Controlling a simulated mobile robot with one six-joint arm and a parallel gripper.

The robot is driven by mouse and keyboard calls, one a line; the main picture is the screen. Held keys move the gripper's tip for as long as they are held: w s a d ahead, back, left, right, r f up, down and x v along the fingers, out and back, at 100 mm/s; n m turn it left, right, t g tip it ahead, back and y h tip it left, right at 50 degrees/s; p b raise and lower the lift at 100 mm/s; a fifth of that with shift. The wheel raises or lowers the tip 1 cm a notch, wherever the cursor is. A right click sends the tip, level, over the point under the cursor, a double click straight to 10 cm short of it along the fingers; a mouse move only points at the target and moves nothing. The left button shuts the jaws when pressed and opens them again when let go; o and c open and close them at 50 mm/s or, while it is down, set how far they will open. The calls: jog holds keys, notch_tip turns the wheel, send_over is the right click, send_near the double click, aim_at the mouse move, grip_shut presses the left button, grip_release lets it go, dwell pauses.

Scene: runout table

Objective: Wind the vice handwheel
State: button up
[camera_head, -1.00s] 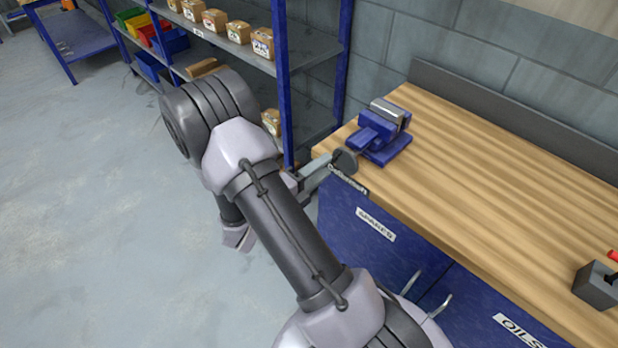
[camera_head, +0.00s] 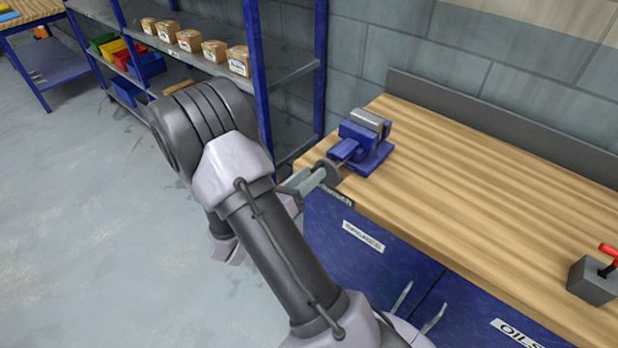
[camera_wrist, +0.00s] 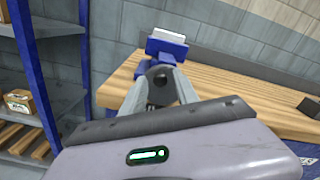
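The blue vice (camera_head: 365,150) stands at the left end of the wooden bench, with a grey metal jaw on top. Its dark, round handwheel (camera_head: 330,173) faces out past the bench's left edge. My gripper (camera_head: 308,180) reaches up to the handwheel from the left; my arm hides part of it. In the wrist view, the fingers of my gripper (camera_wrist: 160,86) stand apart, one on each side of the dark handwheel (camera_wrist: 160,72). The vice (camera_wrist: 167,47) is straight behind it. I cannot tell whether the fingers press on the wheel.
The bench top (camera_head: 470,200) is clear right of the vice, up to a grey block with a red lever (camera_head: 594,280). Blue drawers with handles are below. A blue shelf rack (camera_head: 262,80) with several boxes stands behind my arm. Open floor lies left.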

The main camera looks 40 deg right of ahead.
jog(key=shift+c, duration=0.3)
grip_shut()
jog(key=shift+r, duration=0.1)
jog(key=shift+w+n+p, duration=0.15)
jog(key=shift+n+p, duration=0.75)
jog(key=shift+p, duration=0.2)
jog(key=shift+w+f+n+p, duration=0.2)
jog(key=shift+f+n+p, duration=0.15)
jog(key=shift+n+p, duration=0.4)
jog(key=shift+n, duration=0.35)
